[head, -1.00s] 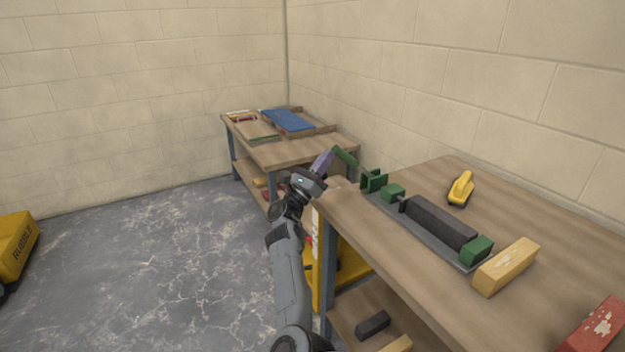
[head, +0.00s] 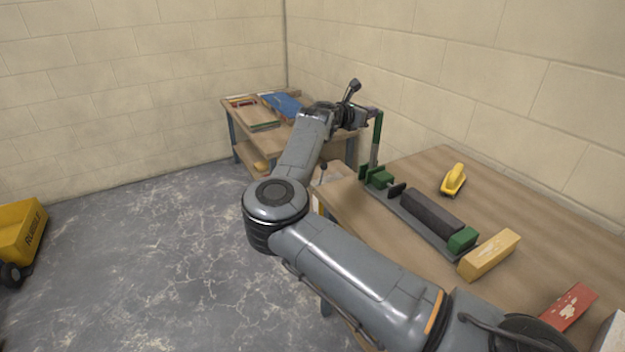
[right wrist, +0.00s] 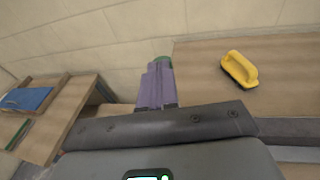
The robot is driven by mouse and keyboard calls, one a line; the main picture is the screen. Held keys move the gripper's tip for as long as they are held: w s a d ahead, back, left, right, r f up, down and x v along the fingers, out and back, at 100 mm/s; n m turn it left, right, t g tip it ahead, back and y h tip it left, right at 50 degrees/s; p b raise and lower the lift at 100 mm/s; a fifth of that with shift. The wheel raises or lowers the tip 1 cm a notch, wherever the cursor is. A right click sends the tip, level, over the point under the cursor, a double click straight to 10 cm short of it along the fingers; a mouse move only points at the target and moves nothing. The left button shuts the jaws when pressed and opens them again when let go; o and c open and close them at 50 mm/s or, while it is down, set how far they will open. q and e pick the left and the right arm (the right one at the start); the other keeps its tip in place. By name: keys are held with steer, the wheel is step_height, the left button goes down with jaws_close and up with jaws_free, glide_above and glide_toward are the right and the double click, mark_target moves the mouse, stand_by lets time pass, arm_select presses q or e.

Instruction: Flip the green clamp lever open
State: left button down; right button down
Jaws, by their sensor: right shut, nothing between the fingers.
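The green clamp lever (head: 377,142) stands nearly upright at the far left end of the clamp. The clamp (head: 379,180) has green jaws and a grey base, with a dark grey block (head: 432,213) in it. My right gripper (head: 372,112) has purple fingers, which are shut and empty. They are beside the lever's upper end; I cannot tell if they touch it. In the right wrist view the purple fingers (right wrist: 156,86) are together, with a bit of green lever (right wrist: 163,60) just beyond their tips. My left gripper is not in view.
The clamp is on a wooden bench (head: 530,215). A yellow-handled float (head: 453,180), a yellow brick (head: 489,255) and a red brick (head: 568,306) lie on it. A second bench (head: 262,140) with a blue item (head: 284,104) stands behind. The wall is close beyond the bench.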

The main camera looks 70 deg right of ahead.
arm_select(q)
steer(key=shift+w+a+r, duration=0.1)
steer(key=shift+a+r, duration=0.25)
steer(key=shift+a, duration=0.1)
arm_select(e)
steer(key=shift+s+d+f+t+y, duration=0.1)
steer(key=shift+s+d+t+y, duration=0.2)
steer(key=shift+s+d, duration=0.1)
steer(key=shift+s+f, duration=0.1)
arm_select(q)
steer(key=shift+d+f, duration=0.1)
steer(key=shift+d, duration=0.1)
arm_select(e)
steer(key=shift+a, duration=0.1)
